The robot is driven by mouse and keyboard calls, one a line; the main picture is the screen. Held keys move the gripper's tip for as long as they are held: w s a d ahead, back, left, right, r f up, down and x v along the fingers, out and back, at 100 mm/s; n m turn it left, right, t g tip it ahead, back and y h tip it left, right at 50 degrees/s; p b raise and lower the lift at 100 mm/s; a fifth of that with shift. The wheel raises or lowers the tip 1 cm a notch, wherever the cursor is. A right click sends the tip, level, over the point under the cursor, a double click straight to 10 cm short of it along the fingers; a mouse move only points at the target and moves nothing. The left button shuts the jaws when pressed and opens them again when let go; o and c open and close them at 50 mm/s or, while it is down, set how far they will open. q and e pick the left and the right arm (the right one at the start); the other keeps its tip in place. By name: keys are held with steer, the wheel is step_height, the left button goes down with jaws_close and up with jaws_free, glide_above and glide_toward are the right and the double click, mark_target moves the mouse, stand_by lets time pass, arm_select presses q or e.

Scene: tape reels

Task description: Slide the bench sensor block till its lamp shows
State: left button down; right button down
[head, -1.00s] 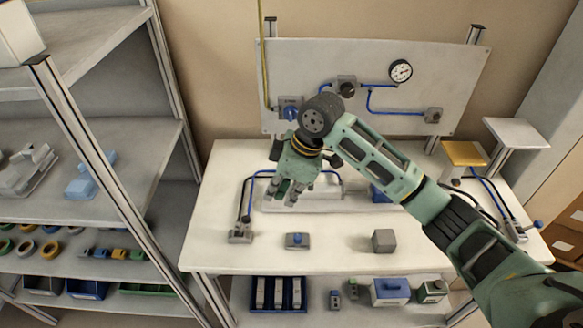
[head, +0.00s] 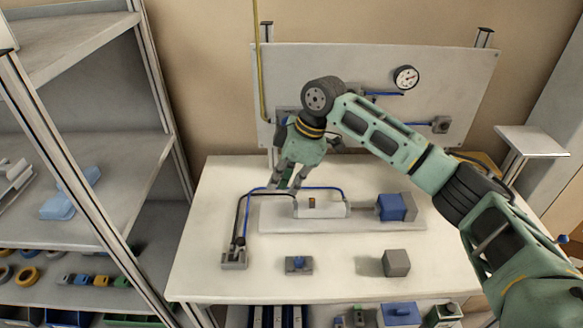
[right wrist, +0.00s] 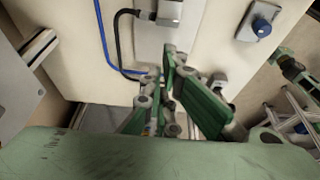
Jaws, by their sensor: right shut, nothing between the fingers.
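A small dark orange-brown block (head: 312,201), which looks like the sensor block, sits on the pale cylinder (head: 330,210) on the bench. I cannot make out a lit lamp on it. The cylinder lies on a light base plate (head: 275,217), with a blue block (head: 391,208) toward its right end. My right gripper (head: 288,187) points down just left of the small block, near the cylinder's left end, shut and empty. It also shows in the right wrist view (right wrist: 172,100). I cannot tell whether it touches anything. My left gripper is not in view.
A grey box with a blue knob (head: 298,264) and a grey cube (head: 396,262) stand at the bench front. A hose fitting (head: 234,257) is at front left, its hoses running past my gripper. An upright panel with a gauge (head: 406,77) stands behind.

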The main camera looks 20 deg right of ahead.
mark_target(312, 203)
steer(key=x, duration=0.3)
steer(key=shift+a+f+p, duration=0.15)
steer(key=shift+f+p, duration=0.15)
steer(key=shift+p, duration=0.05)
steer(key=d, duration=0.1)
steer(key=s+d+p, duration=0.1)
steer(key=d, duration=0.1)
steer(key=shift+d, duration=0.2)
steer(key=shift+s+d, duration=0.1)
steer(key=shift+d, duration=0.2)
steer(key=shift+a, duration=0.1)
steer(key=d+p, duration=0.1)
steer(key=s+d+p, duration=0.1)
steer(key=d, duration=0.1)
steer(key=shift+d+r, duration=0.1)
steer(key=shift+d, duration=0.3)
steer(key=shift+a, duration=0.1)
